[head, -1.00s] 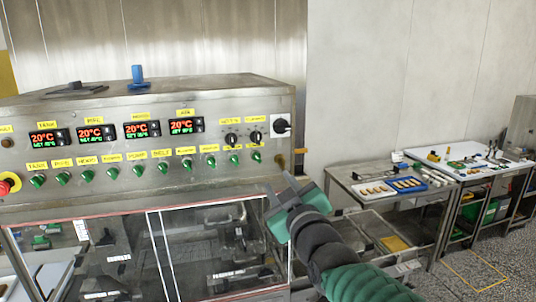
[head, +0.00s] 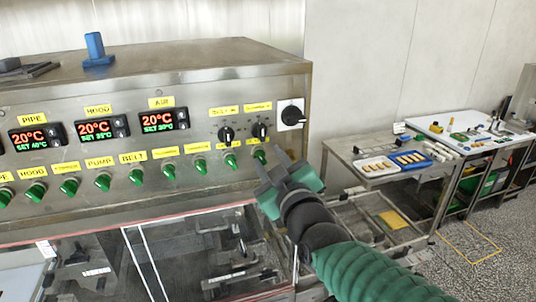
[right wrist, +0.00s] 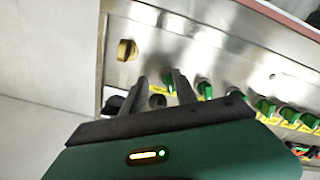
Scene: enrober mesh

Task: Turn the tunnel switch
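A row of green switches runs along the steel panel (head: 200,85), and the tunnel label among them is too small to read for sure. The rightmost green switch (head: 260,156) is just above my right gripper's fingertips. The switch to its left (head: 231,160) is also in clear view. My right gripper (head: 270,163) is open and empty in front of the panel's lower right. In the right wrist view a green switch (right wrist: 168,82) shows in the gap between its two dark fingers. I cannot tell whether they touch it. My left gripper is not in view.
A brass knob (right wrist: 127,50) sits near the panel end. Two black dials (head: 227,134) and a black rotary switch (head: 292,115) are above the green row. A blue part (head: 96,48) stands on top. Tables (head: 345,150) with trays are at right.

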